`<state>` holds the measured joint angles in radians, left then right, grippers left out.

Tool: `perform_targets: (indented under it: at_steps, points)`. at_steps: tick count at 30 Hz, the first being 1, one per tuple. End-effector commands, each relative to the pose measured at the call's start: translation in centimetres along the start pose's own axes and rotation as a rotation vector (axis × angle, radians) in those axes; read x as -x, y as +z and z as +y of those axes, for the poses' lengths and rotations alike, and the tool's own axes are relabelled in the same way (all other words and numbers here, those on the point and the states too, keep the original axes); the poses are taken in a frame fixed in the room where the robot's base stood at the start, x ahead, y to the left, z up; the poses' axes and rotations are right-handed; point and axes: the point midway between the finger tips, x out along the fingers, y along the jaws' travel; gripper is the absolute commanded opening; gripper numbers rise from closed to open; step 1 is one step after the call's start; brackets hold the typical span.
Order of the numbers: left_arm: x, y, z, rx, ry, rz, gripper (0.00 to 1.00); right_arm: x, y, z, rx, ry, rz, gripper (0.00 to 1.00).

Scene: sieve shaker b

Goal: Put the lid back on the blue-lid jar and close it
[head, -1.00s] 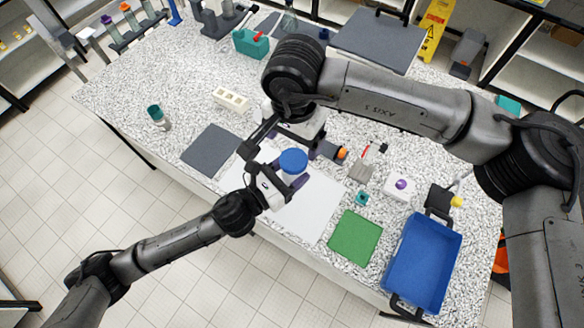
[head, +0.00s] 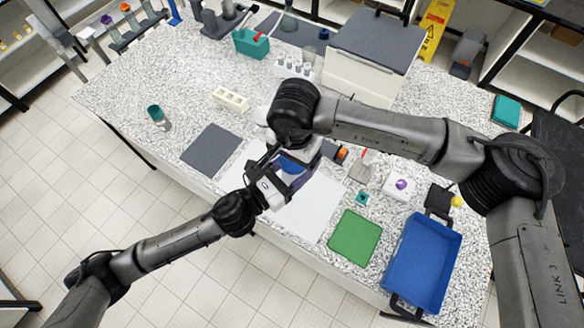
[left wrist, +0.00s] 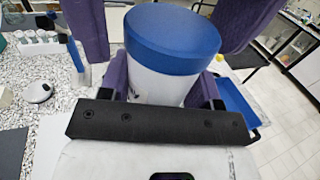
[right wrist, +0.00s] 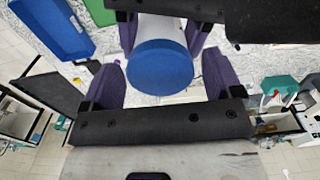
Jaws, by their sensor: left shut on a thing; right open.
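The jar has a white body (left wrist: 160,85) and a blue lid (left wrist: 172,38) that sits on its top. My left gripper (left wrist: 165,88) is shut on the jar's body with its purple fingers, below the lid. The lid also shows in the right wrist view (right wrist: 160,68) and, partly covered, in the head view (head: 291,165). My right gripper (right wrist: 165,80) is open, with its purple fingers apart on either side of the lid. Whether either finger touches the lid, and whether the lid is fully tightened, I cannot tell.
Beneath the grippers lies a white mat (head: 312,208). A green mat (head: 355,238) and a blue tray (head: 438,250) are to the right, a dark grey mat (head: 211,150) to the left. A teal-capped bottle (head: 158,117) and a white rack (head: 231,99) stand farther left.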

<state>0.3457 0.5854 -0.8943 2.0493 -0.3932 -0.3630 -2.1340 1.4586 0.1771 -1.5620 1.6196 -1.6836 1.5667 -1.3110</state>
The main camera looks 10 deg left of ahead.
Motion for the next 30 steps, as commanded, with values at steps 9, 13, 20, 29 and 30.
perform_targets:
  at_steps: [9, 13, 20, 29, 30]
  points:
    - [-0.01, 0.05, 0.00, 0.000, 0.000, -0.001, 0.00, -0.27, 0.00, -0.01, 0.000, 0.000, 0.001, 0.85]
    - [-0.01, 0.05, 0.00, 0.000, 0.000, -0.001, 0.00, -0.26, 0.00, -0.01, 0.000, 0.000, 0.001, 0.78]
    - [-0.01, 0.05, 0.00, 0.000, 0.000, -0.001, 0.00, -0.25, 0.00, -0.01, 0.000, 0.000, 0.001, 0.56]
    - [-0.01, 0.04, 0.01, 0.000, 0.000, -0.001, 0.00, -0.24, 0.00, -0.01, -0.017, 0.000, 0.001, 0.36]
    - [-0.01, 0.04, 0.01, 0.000, 0.000, -0.001, 0.00, -0.25, 0.00, -0.01, -0.051, 0.000, 0.001, 0.36]
